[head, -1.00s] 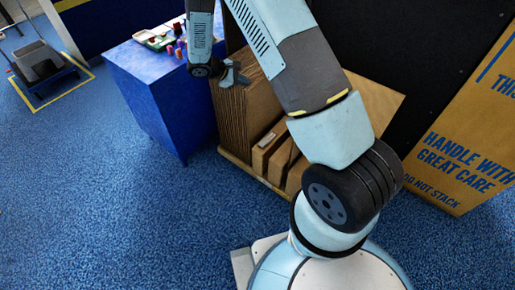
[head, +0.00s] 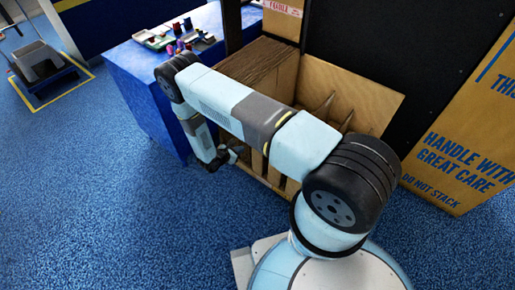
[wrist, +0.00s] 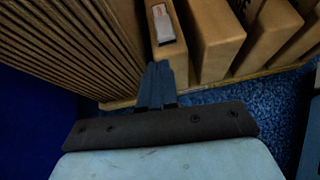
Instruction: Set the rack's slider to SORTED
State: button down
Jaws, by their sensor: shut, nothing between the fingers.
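The wooden rack (head: 284,195) holds upright flat cartons and cardboard panels in front of the dark wall. In the wrist view, a small grey piece with a white and orange face (wrist: 163,25) sits on the top edge of a cardboard panel. It may be the slider; I cannot read any SORTED marking. My gripper (wrist: 157,68) is shut and empty, its fingertips a little short of that piece in the picture; whether they touch the panel I cannot tell. In the head view my gripper (head: 226,160) is low at the rack's left front, and my arm hides part of the rack.
A stack of flat cartons (wrist: 70,40) stands close on the left. More panels (wrist: 215,40) stand to the right. A blue table (head: 135,75) with small coloured items is left of the rack. A large printed carton (head: 460,150) leans at the right. Blue floor in front is clear.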

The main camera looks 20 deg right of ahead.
aim_at(256, 151)
jog(key=shift+n, duration=0.6)
jog(key=f, duration=0.1)
jog(key=s+f, duration=0.1)
jog(key=f, duration=0.2)
jog(key=shift+s, duration=0.4)
jog(key=shift+d, duration=0.15)
jog(key=shift+w+d+r+x, duration=0.1)
jog(key=shift+w+r+x, duration=0.15)
jog(key=shift+x, duration=1.95)
jog(key=shift+w+d+r+x, duration=0.1)
jog(key=shift+r+x, duration=0.25)
jog(key=shift+x, duration=1.85)
jog(key=shift+w+d+r+x, duration=0.1)
jog(key=shift+w+r+x, duration=0.15)
jog(key=shift+x, duration=1.95)
